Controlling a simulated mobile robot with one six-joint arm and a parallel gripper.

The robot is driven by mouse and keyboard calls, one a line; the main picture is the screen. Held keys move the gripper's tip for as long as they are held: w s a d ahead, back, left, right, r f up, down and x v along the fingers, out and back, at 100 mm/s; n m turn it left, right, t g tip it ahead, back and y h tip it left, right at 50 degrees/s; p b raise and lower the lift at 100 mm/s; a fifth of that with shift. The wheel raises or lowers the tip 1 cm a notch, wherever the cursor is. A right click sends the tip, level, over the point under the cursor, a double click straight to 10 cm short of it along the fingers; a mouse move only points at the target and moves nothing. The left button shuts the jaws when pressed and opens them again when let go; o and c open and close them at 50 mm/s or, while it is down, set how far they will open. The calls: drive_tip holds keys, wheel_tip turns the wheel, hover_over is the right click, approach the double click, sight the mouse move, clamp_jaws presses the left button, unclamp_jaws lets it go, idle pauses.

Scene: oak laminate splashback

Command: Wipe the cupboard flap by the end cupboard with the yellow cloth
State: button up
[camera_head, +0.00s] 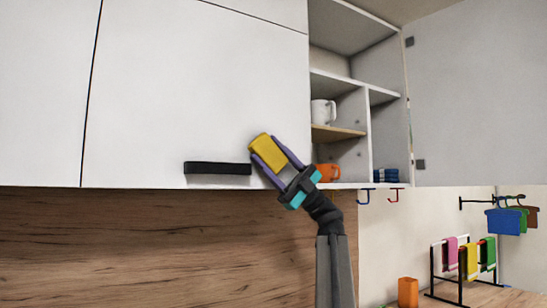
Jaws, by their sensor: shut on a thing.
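My gripper (277,163) is shut on the yellow cloth (267,151), which is folded into a small block between the purple fingers. The cloth is in front of the white cupboard flap (190,85), near its lower right corner and just right of the black bar handle (218,168). I cannot tell whether the cloth touches the flap. The end cupboard (362,62) is to the right of the flap, with its door (460,95) swung wide open.
The end cupboard holds a white mug (323,112), an orange mug (327,173) and a dark blue stack (388,175). Hooks hang beneath it.

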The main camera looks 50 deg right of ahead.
drive_tip(key=shift+w+d+b, duration=0.25)
drive_tip(key=shift+w+b, duration=0.25)
drive_tip(key=shift+w, duration=0.2)
idle(0.5)
drive_tip(key=shift+d, duration=0.1)
drive_tip(key=shift+s+d+b, duration=0.3)
drive_tip(key=shift+d+b, duration=0.35)
drive_tip(key=shift+d, duration=0.2)
drive_tip(key=shift+s+d+b, duration=0.3)
drive_tip(key=shift+d+b, duration=0.35)
drive_tip(key=shift+d, duration=0.2)
drive_tip(key=shift+s+d+b, duration=0.3)
drive_tip(key=shift+d+b, duration=0.25)
drive_tip(key=shift+d, duration=0.35)
drive_tip(key=shift+s+d+b, duration=0.25)
drive_tip(key=shift+d+b, duration=0.3)
drive_tip(key=shift+d, duration=0.35)
drive_tip(key=shift+b, duration=0.4)
drive_tip(key=shift+a, duration=0.1)
drive_tip(key=shift+w+a+b, duration=0.3)
drive_tip(key=shift+a+b, duration=0.05)
drive_tip(key=shift+a, duration=0.5)
drive_tip(key=shift+w+a+b, duration=0.3)
drive_tip(key=shift+a+b, duration=0.05)
drive_tip(key=shift+a, duration=0.5)
